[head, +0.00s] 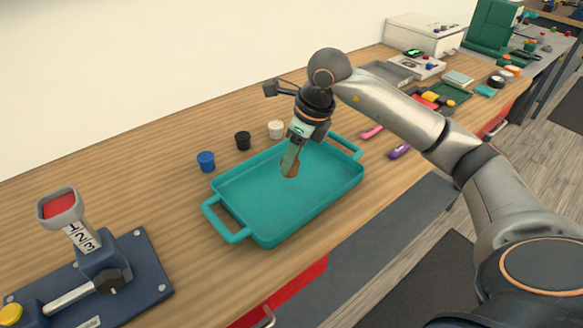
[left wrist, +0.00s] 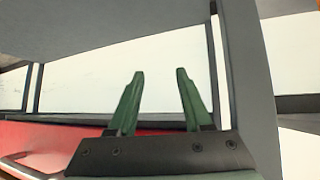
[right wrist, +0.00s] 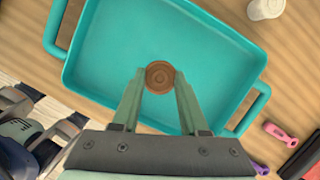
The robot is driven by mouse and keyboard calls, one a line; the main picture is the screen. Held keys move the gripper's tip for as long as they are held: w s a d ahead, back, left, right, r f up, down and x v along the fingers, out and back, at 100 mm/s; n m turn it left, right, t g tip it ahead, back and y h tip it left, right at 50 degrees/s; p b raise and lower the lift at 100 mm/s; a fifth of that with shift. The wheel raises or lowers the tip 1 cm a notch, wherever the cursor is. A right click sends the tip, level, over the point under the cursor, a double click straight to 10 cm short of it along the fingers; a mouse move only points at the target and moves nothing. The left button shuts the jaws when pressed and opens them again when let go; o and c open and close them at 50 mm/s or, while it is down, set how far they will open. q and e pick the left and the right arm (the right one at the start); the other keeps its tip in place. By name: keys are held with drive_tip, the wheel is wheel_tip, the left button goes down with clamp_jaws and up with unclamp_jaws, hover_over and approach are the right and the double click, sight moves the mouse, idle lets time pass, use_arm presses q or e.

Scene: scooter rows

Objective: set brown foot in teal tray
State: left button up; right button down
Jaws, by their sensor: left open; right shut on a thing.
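The teal tray (head: 245,205) lies on the wooden bench, with a handle at each end. My right gripper (head: 291,163) points down over the inside of the tray. It is shut on the brown foot (right wrist: 160,77), a small round piece held between the fingertips in the right wrist view. In the head view the brown foot (head: 289,171) shows just below the fingers. I cannot tell whether it touches the tray floor (right wrist: 115,50). My left gripper (left wrist: 155,100) is open and empty in the left wrist view, away from the tray and out of the head view.
Blue (head: 206,161), black (head: 243,140) and white (head: 276,129) feet stand in a row behind the tray. A navy lever stand (head: 110,255) is at the left. Pink (head: 372,132) and purple (head: 399,152) tools lie right of the tray. The tray is otherwise empty.

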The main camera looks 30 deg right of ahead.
sight(291, 170)
drive_tip(key=shift+w+d+f, duration=0.15)
drive_tip(key=shift+w+f, duration=0.15)
drive_tip(key=shift+f, duration=0.1)
drive_tip(key=shift+w+d+f, duration=0.1)
drive_tip(key=shift+w+f, duration=0.1)
drive_tip(key=shift+f, duration=1.7)
drive_tip(key=shift+c, duration=2.2)
unclamp_jaws()
drive_tip(key=shift+r+p, duration=0.25)
drive_tip(key=shift+p, duration=0.05)
drive_tip(key=v, duration=1.2)
drive_tip(key=shift+f, duration=0.1)
